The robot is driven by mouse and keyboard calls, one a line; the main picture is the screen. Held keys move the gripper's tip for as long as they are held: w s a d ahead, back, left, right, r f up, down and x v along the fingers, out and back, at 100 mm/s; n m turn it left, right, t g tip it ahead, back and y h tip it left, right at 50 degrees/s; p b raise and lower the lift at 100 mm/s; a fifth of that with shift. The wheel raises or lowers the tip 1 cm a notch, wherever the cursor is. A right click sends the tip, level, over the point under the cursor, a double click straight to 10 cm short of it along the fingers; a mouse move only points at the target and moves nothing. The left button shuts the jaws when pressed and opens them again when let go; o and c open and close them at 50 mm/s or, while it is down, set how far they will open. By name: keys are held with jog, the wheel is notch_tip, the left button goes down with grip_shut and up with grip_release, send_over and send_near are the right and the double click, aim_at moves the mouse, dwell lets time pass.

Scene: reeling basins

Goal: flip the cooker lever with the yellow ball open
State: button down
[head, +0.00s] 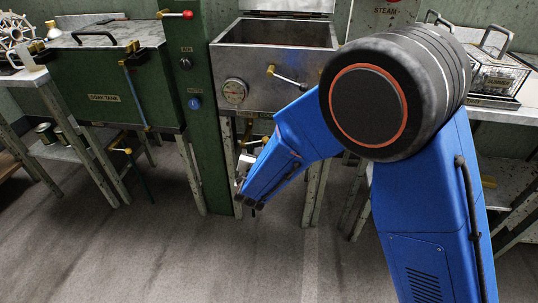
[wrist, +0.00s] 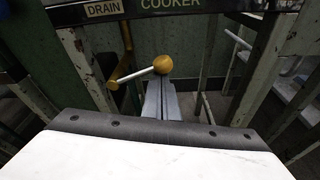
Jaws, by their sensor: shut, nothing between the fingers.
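In the wrist view, a lever with a yellow ball (wrist: 163,65) sits below the plate reading DRAIN and COOKER. Its pale rod slants up to the right from a brass pivot (wrist: 113,85) to the ball. My gripper (wrist: 163,84) is shut and empty, its fingertips just below the ball in the picture; I cannot tell whether they touch. In the head view, my gripper (head: 242,168) is low in front of the metal cooker (head: 230,63), under its front.
The green soak tank (head: 95,90) stands left, with a blue-rod lever (head: 137,95). A red-ball lever (head: 187,14) tops the green post. Table legs flank my gripper; the floor ahead is clear.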

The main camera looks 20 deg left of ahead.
jog(key=s+a+r+n+t+h, duration=0.1)
jog(key=a+r+n+h, duration=0.2)
jog(key=a+r+n, duration=0.3)
jog(key=shift+s+r+n+t, duration=0.25)
jog(key=shift+r+n, duration=0.2)
jog(key=shift+n, duration=1.75)
jog(key=shift+a+r, duration=0.1)
jog(key=shift+a, duration=0.05)
